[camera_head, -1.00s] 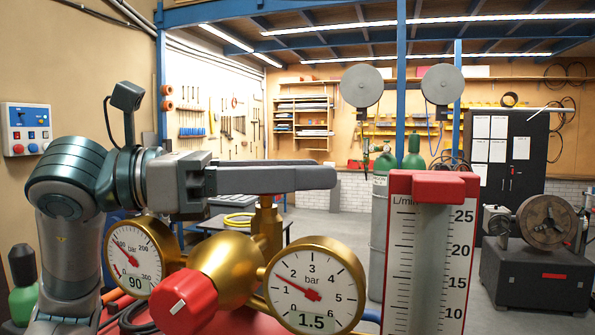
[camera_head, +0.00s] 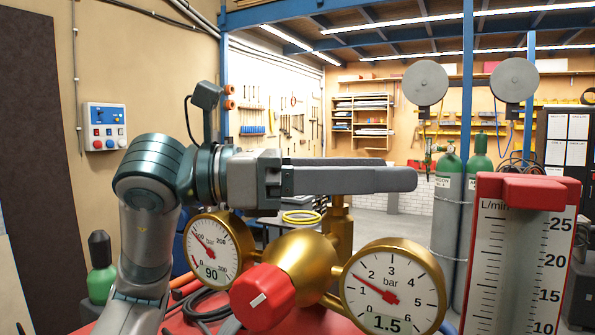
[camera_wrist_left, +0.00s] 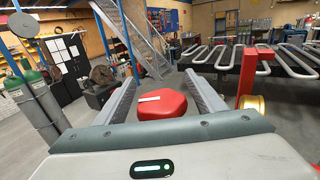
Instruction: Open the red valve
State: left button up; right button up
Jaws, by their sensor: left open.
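A red six-sided handle with a white mark (camera_wrist_left: 162,106) shows in the left wrist view, between the two fingers of my open left gripper (camera_wrist_left: 157,92). I see a gap on both sides of it, and cannot tell if it is level with the fingers. In the head view my left gripper (camera_head: 400,179) lies level, pointing right, above the brass regulator (camera_head: 303,268), and hides this handle. A brass stem (camera_head: 340,232) rises to just under the fingers. A second red piece, a knob with a white line (camera_head: 262,298), faces me at the regulator's front. My right gripper is not in view.
Two gauges (camera_head: 395,290) (camera_head: 213,252) flank the regulator. A red-framed flow meter (camera_head: 525,250) stands at the right. Gas cylinders (camera_head: 449,205) stand behind. Hoses (camera_head: 205,310) lie at the lower left. Space above the gripper is free.

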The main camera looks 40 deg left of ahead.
pick_arm(q)
jog(key=shift+b+v, duration=0.55)
jog(key=shift+v, duration=0.3)
pick_arm(e)
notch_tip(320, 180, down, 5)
jog(key=b, duration=0.4)
pick_arm(q)
jog(key=b+v, duration=0.3)
jog(key=v, duration=1.2)
jog(key=shift+s+a, duration=0.2)
jog(key=shift+a, duration=0.1)
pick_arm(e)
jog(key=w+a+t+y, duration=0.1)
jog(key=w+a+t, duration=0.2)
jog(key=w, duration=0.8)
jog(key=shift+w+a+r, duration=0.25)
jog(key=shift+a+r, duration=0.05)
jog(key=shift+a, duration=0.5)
pick_arm(q)
jog(key=shift+r, duration=0.1)
